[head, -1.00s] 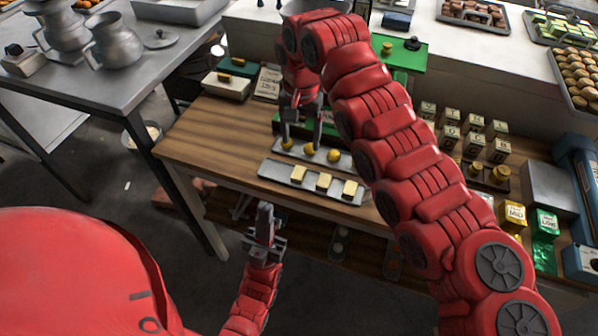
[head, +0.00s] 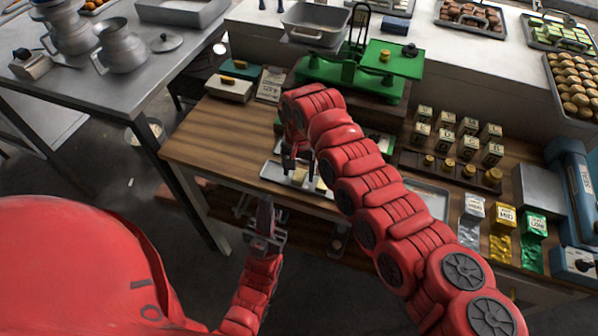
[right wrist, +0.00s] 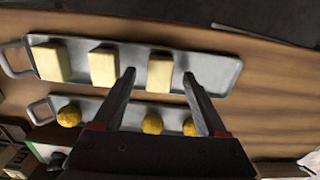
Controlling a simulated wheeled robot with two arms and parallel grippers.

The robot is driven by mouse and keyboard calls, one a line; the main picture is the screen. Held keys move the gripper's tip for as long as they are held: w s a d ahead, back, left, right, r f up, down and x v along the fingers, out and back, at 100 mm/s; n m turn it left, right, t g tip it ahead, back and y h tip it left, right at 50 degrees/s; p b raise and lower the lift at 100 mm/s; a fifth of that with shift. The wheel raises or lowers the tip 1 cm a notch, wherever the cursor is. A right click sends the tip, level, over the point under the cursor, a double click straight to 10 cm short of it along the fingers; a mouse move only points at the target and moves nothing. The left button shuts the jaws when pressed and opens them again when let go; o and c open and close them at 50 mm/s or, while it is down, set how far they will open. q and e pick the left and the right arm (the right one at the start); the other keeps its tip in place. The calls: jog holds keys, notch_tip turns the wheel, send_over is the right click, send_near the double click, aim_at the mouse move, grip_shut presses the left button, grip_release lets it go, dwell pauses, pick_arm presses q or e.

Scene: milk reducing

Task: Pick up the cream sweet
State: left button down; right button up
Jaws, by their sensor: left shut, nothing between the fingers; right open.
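Three cream sweets, pale rectangular blocks, lie in a row on a metal tray (right wrist: 215,66) in the right wrist view. My right gripper (right wrist: 160,78) is open, with its fingertips on either side of the end cream sweet (right wrist: 159,68); I cannot tell whether they touch it. The middle sweet (right wrist: 103,66) and the other end sweet (right wrist: 48,62) are outside the fingers. In the head view the right gripper (head: 296,165) is at the tray, and my arm hides part of the row. My left gripper (head: 265,208) is shut and empty, in front of the table's front edge.
A second tray with yellow round sweets (right wrist: 152,123) lies alongside the first. A green balance scale (head: 350,78) stands behind my right arm. Marked boxes (head: 470,126) and brass weights (head: 448,165) stand to the right. The table's left part (head: 205,140) is clear.

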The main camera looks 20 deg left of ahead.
jog(key=shift+f, duration=0.4)
grip_shut()
jog(key=shift+r, duration=0.2)
